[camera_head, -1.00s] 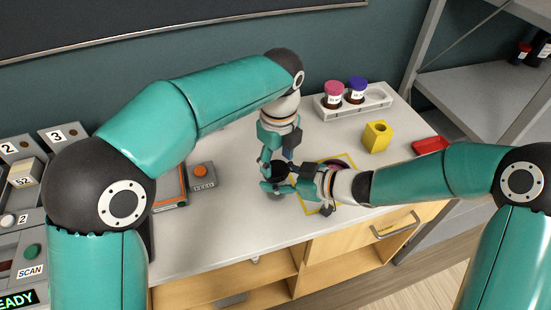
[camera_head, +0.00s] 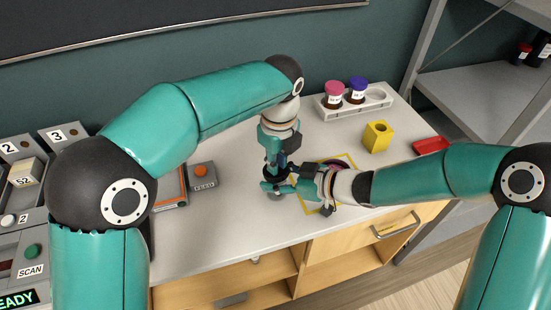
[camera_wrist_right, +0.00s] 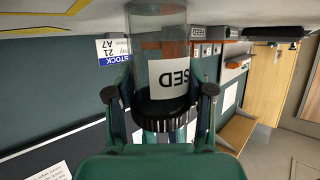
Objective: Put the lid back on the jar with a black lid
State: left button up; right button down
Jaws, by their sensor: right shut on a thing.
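My right gripper (camera_wrist_right: 160,92) is shut on the jar, with a finger on each side. In the head view my right gripper (camera_head: 278,186) reaches in from the right and hides most of the jar. My left gripper (camera_head: 273,172) points down directly above the jar. Its fingertips are largely hidden, so its opening is unclear.
A white rack (camera_head: 372,103) with a pink-lidded and a blue-lidded jar stands at the back. A yellow block (camera_head: 376,137) and a red tray (camera_head: 430,146) lie to the right. A grey box with an orange button (camera_head: 202,176) is left of the grippers.

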pick_arm(q)
jog(key=shift+f, duration=0.1)
jog(key=shift+s+r, duration=0.15)
jog(key=shift+r, duration=1.85)
pick_arm(e)
jog(key=shift+c, duration=1.7)
grip_release()
jog(key=v, duration=1.2)
jog(key=shift+s+f, duration=0.1)
jog(key=shift+f, duration=0.05)
